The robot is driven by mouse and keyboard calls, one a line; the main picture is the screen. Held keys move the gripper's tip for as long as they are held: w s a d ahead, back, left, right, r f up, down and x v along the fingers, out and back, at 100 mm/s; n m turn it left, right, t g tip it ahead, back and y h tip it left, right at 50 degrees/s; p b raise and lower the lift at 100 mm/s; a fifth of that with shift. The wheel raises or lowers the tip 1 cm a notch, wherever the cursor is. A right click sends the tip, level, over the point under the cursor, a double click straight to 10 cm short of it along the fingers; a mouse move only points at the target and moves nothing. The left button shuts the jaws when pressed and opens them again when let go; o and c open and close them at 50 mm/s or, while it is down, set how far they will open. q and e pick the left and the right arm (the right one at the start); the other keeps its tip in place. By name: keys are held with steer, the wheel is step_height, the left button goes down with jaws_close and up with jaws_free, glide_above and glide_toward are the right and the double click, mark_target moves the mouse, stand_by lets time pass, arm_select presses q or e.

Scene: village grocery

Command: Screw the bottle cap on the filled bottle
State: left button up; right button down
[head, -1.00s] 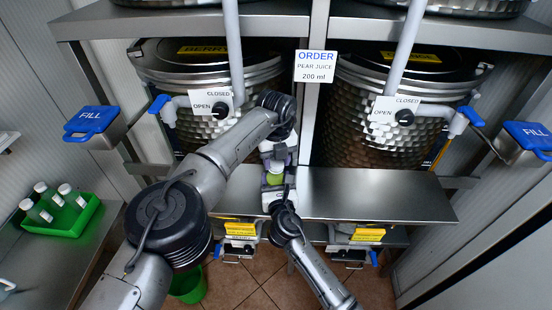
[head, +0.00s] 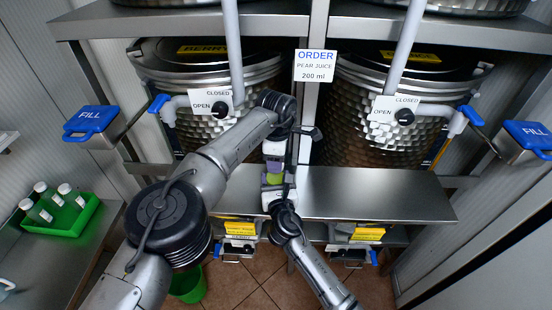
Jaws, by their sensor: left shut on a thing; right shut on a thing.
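A bottle with green liquid (head: 275,179) stands upright in front of the steel shelf, near the middle of the head view. My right gripper (head: 278,190) is shut on the bottle from the near side, low on it. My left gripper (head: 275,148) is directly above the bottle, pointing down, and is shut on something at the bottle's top. The cap is hidden by the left gripper's fingers, so I cannot tell whether it sits straight or how far on it is.
A steel shelf (head: 385,195) lies behind the bottle, clear on the right. Two metal vats (head: 375,140) stand behind it. A green crate (head: 75,222) with capped bottles stands at left. A green bin (head: 188,285) is on the floor. A sign (head: 314,66) reads pear juice, 200 ml.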

arm_select(q)
steer(key=m, duration=0.9)
steer(key=shift+m, duration=0.4)
steer(key=m, duration=0.5)
steer(key=shift+m, duration=0.4)
steer(key=m, duration=0.5)
steer(key=o, duration=0.9)
steer(key=shift+r, duration=2.2)
steer(key=shift+c, duration=0.4)
